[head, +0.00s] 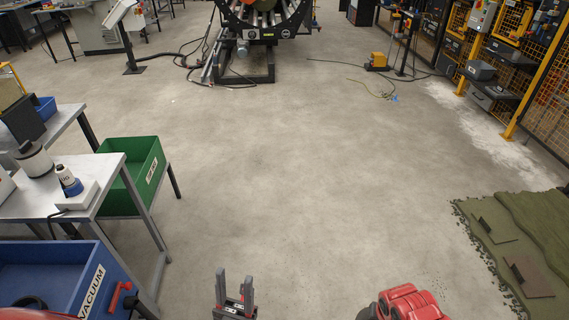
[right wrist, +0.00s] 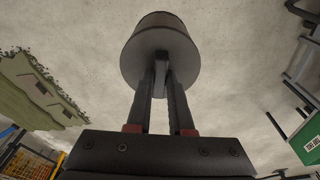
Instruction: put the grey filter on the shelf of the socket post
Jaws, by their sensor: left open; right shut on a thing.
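The grey filter (right wrist: 160,55), a dark round drum with a wide lighter-grey flange and a small tab, is in the right wrist view. My right gripper (right wrist: 161,80) is shut on its tab, and the filter hangs clear over the floor. In the head view only a red part of my right arm shows at the bottom edge, and the filter is out of sight. My left gripper (head: 234,292) is open and empty over bare floor at the bottom of the head view.
A bench (head: 25,205) with a green bin (head: 148,165) and a blue vacuum box (head: 60,275) stands at left. A roller machine (head: 265,22) stands at the back. The middle floor is clear.

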